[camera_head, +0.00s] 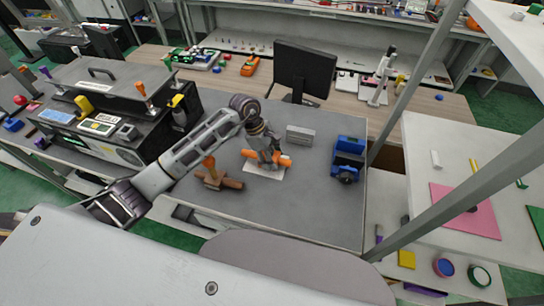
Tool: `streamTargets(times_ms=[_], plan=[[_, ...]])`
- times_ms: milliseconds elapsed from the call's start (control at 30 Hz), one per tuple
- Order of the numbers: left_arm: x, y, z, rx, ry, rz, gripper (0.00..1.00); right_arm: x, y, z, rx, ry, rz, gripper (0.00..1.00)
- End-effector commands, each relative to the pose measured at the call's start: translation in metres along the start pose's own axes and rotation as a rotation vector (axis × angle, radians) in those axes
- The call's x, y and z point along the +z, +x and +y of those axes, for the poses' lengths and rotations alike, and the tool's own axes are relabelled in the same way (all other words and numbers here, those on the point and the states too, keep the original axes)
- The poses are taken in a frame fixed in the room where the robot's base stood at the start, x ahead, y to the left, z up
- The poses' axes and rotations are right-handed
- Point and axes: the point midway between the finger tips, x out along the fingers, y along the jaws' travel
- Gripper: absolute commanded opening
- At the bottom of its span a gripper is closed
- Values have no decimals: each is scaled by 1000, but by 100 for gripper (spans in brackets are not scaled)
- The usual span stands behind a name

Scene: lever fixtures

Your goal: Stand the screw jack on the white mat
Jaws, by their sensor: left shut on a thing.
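The white mat (265,173) lies on the grey table, partly hidden by my left gripper. My left gripper (268,159) points down over the mat and is shut on an orange part that I take to be the screw jack (285,161). Orange shows on both sides of the fingers, and the piece looks roughly level. The fingers hide its middle, and I cannot tell whether it touches the mat. My right gripper is not in view.
A brown fixture with an orange handle (211,172) stands left of the mat, close to my left arm. A blue device (347,158) stands at the right, a grey block (300,135) behind. The table front is clear. A monitor (303,70) stands at the back.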

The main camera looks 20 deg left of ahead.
Motion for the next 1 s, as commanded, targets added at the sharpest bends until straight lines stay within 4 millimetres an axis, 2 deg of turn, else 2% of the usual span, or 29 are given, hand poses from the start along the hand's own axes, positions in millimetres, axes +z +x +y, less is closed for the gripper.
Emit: streamTargets(times_ms=[367,400,533,1000], plan=[[-1,3,0,1,0,0,17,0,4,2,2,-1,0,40],[-1,3,0,-1,-1,0,57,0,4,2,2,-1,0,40],[-1,2,0,0,-1,0,74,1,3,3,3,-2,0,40],[0,1,0,0,-1,0,75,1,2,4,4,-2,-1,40]])
